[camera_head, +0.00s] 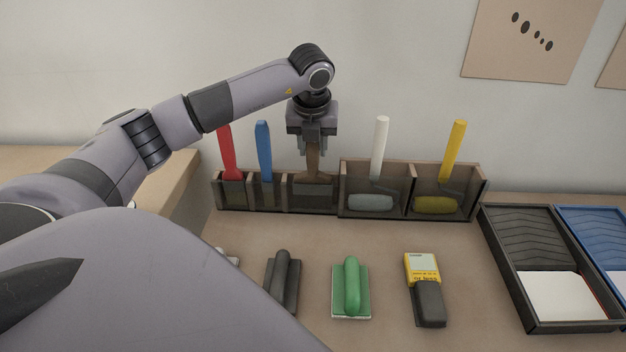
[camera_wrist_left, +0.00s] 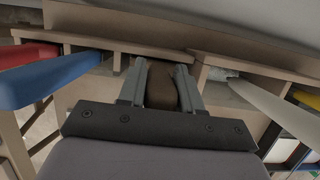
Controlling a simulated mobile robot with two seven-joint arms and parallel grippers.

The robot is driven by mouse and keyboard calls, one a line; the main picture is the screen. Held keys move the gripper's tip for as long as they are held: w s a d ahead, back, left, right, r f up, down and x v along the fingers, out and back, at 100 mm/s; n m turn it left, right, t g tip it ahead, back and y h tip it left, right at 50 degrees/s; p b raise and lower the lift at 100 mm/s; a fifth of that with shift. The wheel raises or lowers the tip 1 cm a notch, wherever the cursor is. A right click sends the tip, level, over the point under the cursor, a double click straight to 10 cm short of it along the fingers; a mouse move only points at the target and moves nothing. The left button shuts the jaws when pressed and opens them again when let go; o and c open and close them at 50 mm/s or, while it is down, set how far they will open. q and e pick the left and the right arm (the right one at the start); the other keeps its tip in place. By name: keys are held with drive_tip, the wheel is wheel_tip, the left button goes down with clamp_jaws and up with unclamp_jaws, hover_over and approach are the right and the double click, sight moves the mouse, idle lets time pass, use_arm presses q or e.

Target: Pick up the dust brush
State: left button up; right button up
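The dust brush (camera_head: 313,165) looks to be the brown-handled brush standing upright in the third compartment from the left of the wooden rack (camera_head: 291,208). Its lower end is partly hidden by the rack's front. My left gripper (camera_head: 315,150) points down from above, with one finger on each side of the brown handle. In the left wrist view the handle (camera_wrist_left: 162,88) fills the gap between the two fingers (camera_wrist_left: 162,95), and they appear closed against it. The brush is still in its compartment. My right gripper is not in view.
Red (camera_head: 226,150) and blue (camera_head: 264,145) handles stand left of the brush, white (camera_head: 380,145) and yellow (camera_head: 454,145) rollers to the right. On the table in front lie a dark float (camera_head: 283,280), a green float (camera_head: 351,290) and a yellow-black tool (camera_head: 426,290). Paint trays (camera_head: 530,240) are at right.

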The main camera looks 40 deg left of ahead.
use_arm(q)
wheel_tip(320, 180, up, 20)
drive_tip(key=p, duration=0.3)
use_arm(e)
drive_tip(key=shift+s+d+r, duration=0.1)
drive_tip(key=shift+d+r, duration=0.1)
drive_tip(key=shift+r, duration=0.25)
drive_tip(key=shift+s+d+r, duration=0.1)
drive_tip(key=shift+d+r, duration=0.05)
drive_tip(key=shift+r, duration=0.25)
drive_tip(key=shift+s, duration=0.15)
